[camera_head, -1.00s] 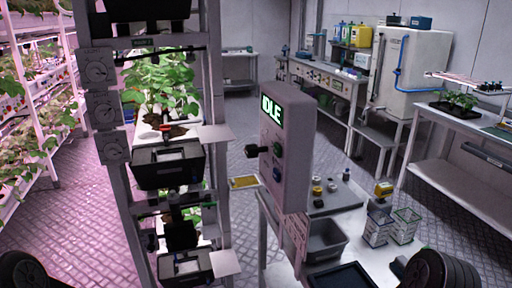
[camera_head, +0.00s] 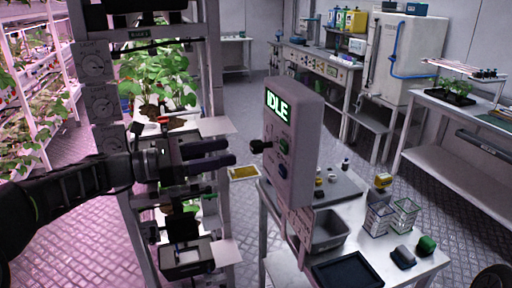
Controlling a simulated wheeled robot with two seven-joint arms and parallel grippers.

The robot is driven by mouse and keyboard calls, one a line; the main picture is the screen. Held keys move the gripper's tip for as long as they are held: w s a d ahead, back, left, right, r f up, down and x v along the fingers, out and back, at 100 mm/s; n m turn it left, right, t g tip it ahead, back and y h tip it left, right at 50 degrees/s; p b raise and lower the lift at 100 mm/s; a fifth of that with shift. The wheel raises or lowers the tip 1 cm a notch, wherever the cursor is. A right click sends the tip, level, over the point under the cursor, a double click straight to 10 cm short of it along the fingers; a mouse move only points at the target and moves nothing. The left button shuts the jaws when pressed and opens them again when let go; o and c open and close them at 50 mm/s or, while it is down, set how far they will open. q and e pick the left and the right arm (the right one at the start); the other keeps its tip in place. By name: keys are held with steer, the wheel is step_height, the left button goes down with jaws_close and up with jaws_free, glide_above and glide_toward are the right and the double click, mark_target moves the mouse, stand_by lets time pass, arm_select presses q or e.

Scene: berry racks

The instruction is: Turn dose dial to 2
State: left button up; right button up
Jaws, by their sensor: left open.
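A grey control box (camera_head: 294,140) stands upright near the middle, with a lit green display (camera_head: 277,105) reading IDLE. A black knob (camera_head: 262,146) sticks out at its left side, and green and blue buttons sit on its face. Three round dials sit on the rack post at left: an upper dial (camera_head: 96,64), a middle dial (camera_head: 103,104) and a lower dial (camera_head: 111,138). Their small labels are hard to read, so I cannot tell which control is the dose dial. My left gripper (camera_head: 230,152) is open and empty, its fingers pointing right, a little left of the black knob.
A plant rack (camera_head: 213,80) with trays stands behind my left arm. A table (camera_head: 424,263) at lower right holds a grey bin (camera_head: 319,240), a black tray (camera_head: 348,270) and clear baskets (camera_head: 379,218). Floor behind the control box is open.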

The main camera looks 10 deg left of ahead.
mark_target(251, 148)
arm_select(q)
steer(key=p+x, duration=0.1)
steer(key=x, duration=0.6)
steer(key=shift+w+d, duration=0.25)
steer(key=shift+d, duration=0.1)
jaws_close()
stand_by(0.4)
